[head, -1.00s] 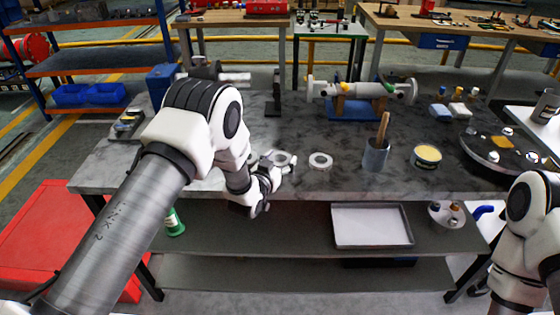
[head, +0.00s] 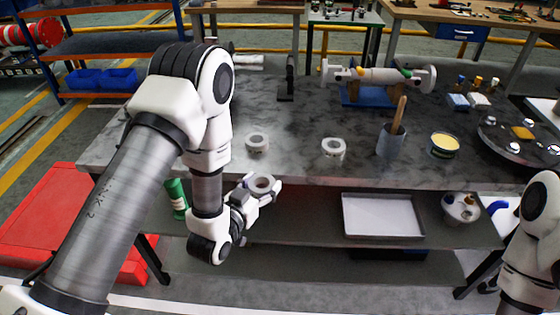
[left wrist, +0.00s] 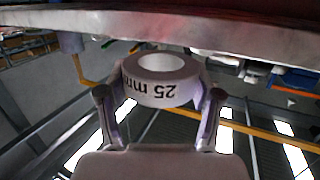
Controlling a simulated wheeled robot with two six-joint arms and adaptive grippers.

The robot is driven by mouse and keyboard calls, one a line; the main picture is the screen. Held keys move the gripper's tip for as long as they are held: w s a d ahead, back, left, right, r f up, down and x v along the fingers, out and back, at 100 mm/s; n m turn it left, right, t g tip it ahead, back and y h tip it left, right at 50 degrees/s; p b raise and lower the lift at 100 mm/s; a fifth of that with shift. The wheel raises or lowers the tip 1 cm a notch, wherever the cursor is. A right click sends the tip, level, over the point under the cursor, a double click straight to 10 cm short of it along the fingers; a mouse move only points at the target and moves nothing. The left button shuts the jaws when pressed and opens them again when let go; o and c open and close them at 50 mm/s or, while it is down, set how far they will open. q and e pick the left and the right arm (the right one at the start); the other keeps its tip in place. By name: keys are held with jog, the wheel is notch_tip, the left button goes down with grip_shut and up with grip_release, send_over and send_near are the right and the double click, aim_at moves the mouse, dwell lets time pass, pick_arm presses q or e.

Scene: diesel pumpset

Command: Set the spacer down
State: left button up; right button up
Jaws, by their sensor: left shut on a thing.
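My left gripper (head: 266,188) is shut on a grey-white ring spacer (head: 262,183) in the head view, in front of the tabletop's front edge. In the left wrist view the spacer (left wrist: 160,92) sits between both fingers of the left gripper (left wrist: 160,100), its "25 mm" marking upside down and its bore open. Two similar rings stand apart on the grey stone-look tabletop (head: 300,120): a left ring (head: 257,145) and a right ring (head: 333,149). My right arm shows at the right edge, but its gripper is out of view.
Right of the rings stand a grey cup (head: 390,143) with a wooden handle and a yellow-topped tin (head: 444,145). A shaft assembly on a blue stand (head: 365,97) is behind. A metal tray (head: 382,216) and green bottle (head: 176,198) are on the shelf below.

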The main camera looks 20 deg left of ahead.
pick_arm(q)
jog(key=shift+s, duration=0.2)
jog(key=shift+s+d+r, duration=0.1)
jog(key=shift+d, duration=0.1)
jog(key=d+p, duration=0.1)
jog(key=w+d+n+y, duration=0.1)
jog(key=shift+d+r+y+p, duration=0.1)
jog(key=shift+d+y+p, duration=0.2)
jog(key=shift+d+p, duration=0.1)
